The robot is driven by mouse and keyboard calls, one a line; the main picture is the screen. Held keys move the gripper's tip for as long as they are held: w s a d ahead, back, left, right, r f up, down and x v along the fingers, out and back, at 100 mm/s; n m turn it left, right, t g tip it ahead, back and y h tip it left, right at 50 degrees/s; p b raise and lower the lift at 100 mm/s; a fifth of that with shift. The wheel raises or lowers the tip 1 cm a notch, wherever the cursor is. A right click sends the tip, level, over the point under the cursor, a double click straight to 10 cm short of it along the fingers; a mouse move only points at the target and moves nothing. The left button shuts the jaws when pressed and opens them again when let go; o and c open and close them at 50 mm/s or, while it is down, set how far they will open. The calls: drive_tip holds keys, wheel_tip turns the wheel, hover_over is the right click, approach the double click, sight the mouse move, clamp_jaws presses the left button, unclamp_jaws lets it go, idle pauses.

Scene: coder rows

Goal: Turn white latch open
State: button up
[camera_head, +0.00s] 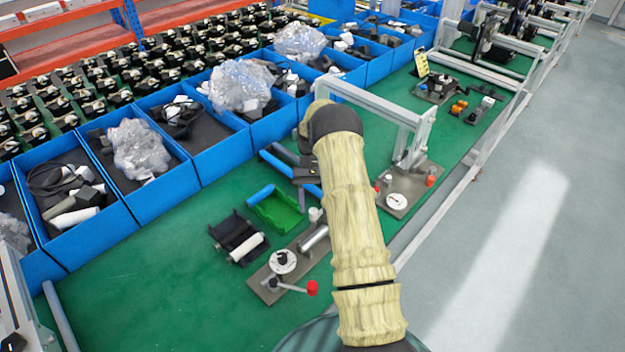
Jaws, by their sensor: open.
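My sleeved arm reaches up through the middle of the picture and bends at a black joint. My gripper (298,172) shows as dark parts just left of the forearm, partly hidden by it. It is open, above the green bench and apart from the fixtures, with nothing seen between its jaws. The nearest fixture (270,290) is a grey metal plate with a round white disc (283,262) and a red-ended lever (312,288). A second plate (412,183), right of the forearm, carries another white disc (397,201). I cannot tell which white part is the latch.
A green tray (275,212) with a blue handle and a black holder with a white roller (240,240) lie left of the near fixture. Blue bins (172,188) line the bench's left side. A metal frame (375,100) stands behind my arm. The front-left green surface (150,290) is clear.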

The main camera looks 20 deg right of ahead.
drive_tip(key=v, duration=1)
drive_tip(key=shift+p, duration=0.4)
drive_tip(key=shift+f, duration=0.1)
drive_tip(key=s+a+r+n+t+h, duration=0.2)
drive_tip(key=s+a+r+t, duration=0.35)
drive_tip(key=a+r, duration=0.2)
drive_tip(key=s+a+n+t, duration=0.1)
drive_tip(key=s+a+t, duration=0.1)
drive_tip(key=s, duration=0.7)
drive_tip(key=s+a+n+t+h, duration=0.1)
drive_tip(key=s+a+t, duration=0.2)
drive_tip(key=s, duration=0.6)
drive_tip(key=shift+s+a+r, duration=0.35)
drive_tip(key=shift+a+r, duration=0.1)
